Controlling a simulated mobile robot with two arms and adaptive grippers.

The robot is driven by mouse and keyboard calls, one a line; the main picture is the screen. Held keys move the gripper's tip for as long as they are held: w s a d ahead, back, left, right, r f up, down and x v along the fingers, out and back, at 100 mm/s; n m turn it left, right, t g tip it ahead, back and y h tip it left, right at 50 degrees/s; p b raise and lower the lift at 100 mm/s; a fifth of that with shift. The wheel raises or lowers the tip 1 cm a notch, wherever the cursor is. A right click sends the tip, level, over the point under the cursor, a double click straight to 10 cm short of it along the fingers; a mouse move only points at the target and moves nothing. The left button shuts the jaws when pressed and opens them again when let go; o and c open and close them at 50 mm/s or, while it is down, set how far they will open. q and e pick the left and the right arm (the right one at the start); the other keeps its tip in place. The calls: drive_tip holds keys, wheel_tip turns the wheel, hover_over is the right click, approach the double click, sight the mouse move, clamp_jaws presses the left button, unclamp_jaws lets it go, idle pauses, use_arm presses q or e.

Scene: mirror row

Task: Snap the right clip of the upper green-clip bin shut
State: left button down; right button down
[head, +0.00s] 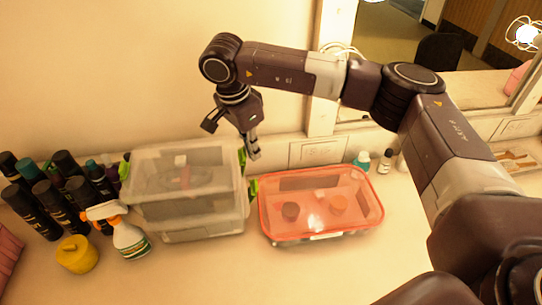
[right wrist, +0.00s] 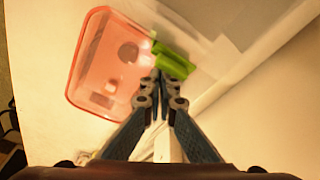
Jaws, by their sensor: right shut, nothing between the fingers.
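Two clear lidded bins are stacked at the middle left, the upper green-clip bin (head: 170,163) on the lower bin (head: 205,222). On the stack's right side one green clip (head: 242,158) is high and another green piece (head: 253,189) is lower and sticks outward. Both green pieces show in the right wrist view (right wrist: 174,66), just beyond the fingertips. My right gripper (head: 254,153) is shut and empty, pointing down beside the stack's upper right edge. Its closed tips (right wrist: 160,85) look close to the green pieces; I cannot tell whether they touch. My left gripper is out of view.
A clear container with a red-orange rim (head: 320,203) stands right of the stack. Small bottles (head: 385,162) stand by the mirror. The front counter is clear.

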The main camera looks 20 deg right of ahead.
drive_tip(key=shift+a+r, duration=0.1)
drive_tip(key=shift+a, duration=0.05)
drive_tip(key=shift+s+d+r+p, duration=0.15)
drive_tip(key=shift+r+p, duration=0.4)
drive_tip(key=shift+r, duration=0.4)
drive_tip(key=shift+w+d+r+p, duration=0.1)
drive_tip(key=shift+d+r+p, duration=0.1)
drive_tip(key=shift+r+p, duration=0.55)
drive_tip(key=shift+s+d+r+p, duration=0.15)
drive_tip(key=shift+r+p, duration=0.15)
drive_tip(key=shift+r, duration=0.85)
drive_tip(key=shift+w, duration=0.1)
